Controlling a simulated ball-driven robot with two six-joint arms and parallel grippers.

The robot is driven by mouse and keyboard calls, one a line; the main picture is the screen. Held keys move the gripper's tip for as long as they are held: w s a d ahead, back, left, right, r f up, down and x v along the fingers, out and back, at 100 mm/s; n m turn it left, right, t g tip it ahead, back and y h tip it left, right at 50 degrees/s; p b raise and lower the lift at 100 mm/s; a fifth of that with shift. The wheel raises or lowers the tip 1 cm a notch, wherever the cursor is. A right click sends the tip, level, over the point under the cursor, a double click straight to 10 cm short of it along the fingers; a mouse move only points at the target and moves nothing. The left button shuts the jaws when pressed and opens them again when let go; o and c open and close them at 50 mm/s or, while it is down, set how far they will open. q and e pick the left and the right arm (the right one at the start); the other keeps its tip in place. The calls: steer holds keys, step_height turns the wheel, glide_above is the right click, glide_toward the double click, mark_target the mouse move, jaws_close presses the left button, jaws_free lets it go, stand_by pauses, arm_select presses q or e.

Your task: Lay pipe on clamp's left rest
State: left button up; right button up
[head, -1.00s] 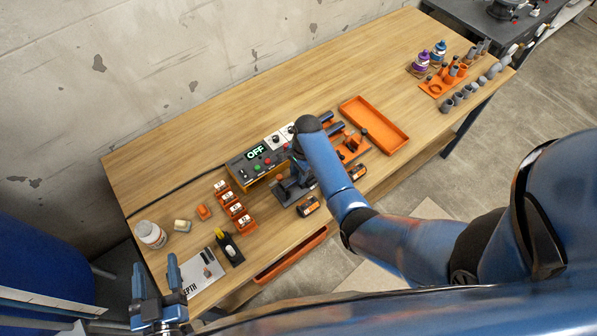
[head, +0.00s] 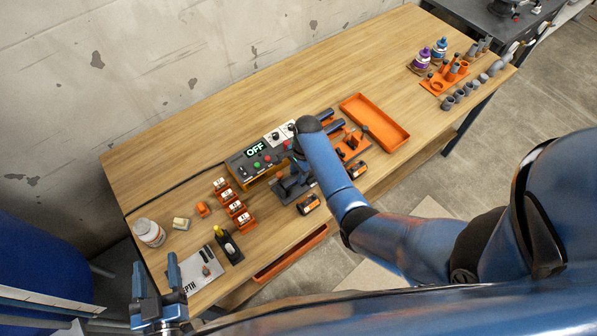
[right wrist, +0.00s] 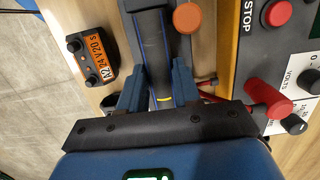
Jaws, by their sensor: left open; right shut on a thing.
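The pipe (right wrist: 156,60), dark grey with thin blue stripes and a yellow ring near its lower end, lies lengthwise between the blue fingers of my right gripper (right wrist: 157,84) in the right wrist view. That gripper is shut on it. The dark clamp (head: 287,189) shows in the head view beside the control box, partly covered by my right arm. In the right wrist view a dark part, likely of the clamp, is at the pipe's far end; I cannot tell whether they touch. My left gripper (head: 155,280) is open and empty at the table's near left corner.
The control box (head: 258,160) reads OFF; its red knob (right wrist: 268,98) is close right of my right gripper. A black and orange battery block (right wrist: 91,56) stands left. An empty orange tray (head: 374,122) lies right of the clamp. The table's back is clear.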

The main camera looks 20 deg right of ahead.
steer(key=shift+f, duration=0.45)
stand_by(0.7)
steer(key=o, duration=1.2)
steer(key=shift+o, duration=0.2)
steer(key=shift+r, duration=0.1)
steer(key=shift+r+p, duration=3.6)
steer(key=shift+r, duration=0.1)
